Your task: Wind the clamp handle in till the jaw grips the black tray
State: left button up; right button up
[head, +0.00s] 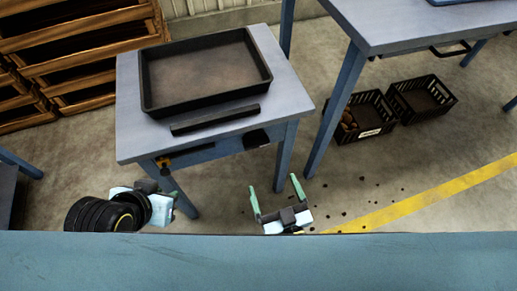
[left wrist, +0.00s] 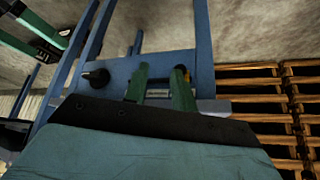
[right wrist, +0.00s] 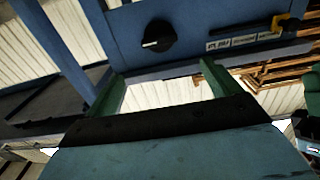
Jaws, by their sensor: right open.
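The black tray (head: 205,104) lies flat on the grey table. The black jaw bar (head: 215,119) lies along its front side, with a narrow strip of tabletop between them. A black knob (head: 256,138) is on the table's front; the right wrist view shows it with a white mark (right wrist: 158,37). A yellow and black fitting (head: 164,162) is further left on that front. My left gripper (left wrist: 160,82) is partly open before the front panel, near this fitting, with nothing clearly between its fingers. My right gripper (head: 276,184) is open and empty, below and in front of the knob.
Wooden crates (head: 85,50) stand at the back left. A second table (head: 410,25) stands at the right, with two black crates (head: 369,115) on the floor beside it. A blue surface (head: 250,262) crosses the near foreground.

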jog(key=b, duration=0.2)
send_near(258, 146)
jog(key=w, duration=0.3)
jog(key=b+x, duration=0.1)
jog(key=x, duration=0.2)
jog(key=b+x, duration=0.1)
jog(key=x, duration=0.2)
jog(key=shift+s+a, duration=0.15)
jog(key=shift+a, duration=0.25)
pick_arm(q)
jog(key=w+d+r+t+h, duration=0.2)
jog(key=w+d+r+t, duration=0.1)
jog(key=r, duration=0.4)
jog(key=w+d+r+t+h, duration=0.2)
jog(key=w+r+t, duration=0.4)
jog(key=r+t, duration=0.1)
jog(key=shift+w+d+r+m+t, duration=0.2)
jog(key=shift+d+m+t, duration=0.15)
jog(key=shift+t, duration=0.45)
pick_arm(e)
jog(key=shift+w+a, duration=0.15)
jog(key=shift+w, duration=0.15)
jog(key=shift+c, duration=0.4)
jog(key=c, duration=0.9)
pick_arm(q)
jog(key=shift+f, duration=0.1)
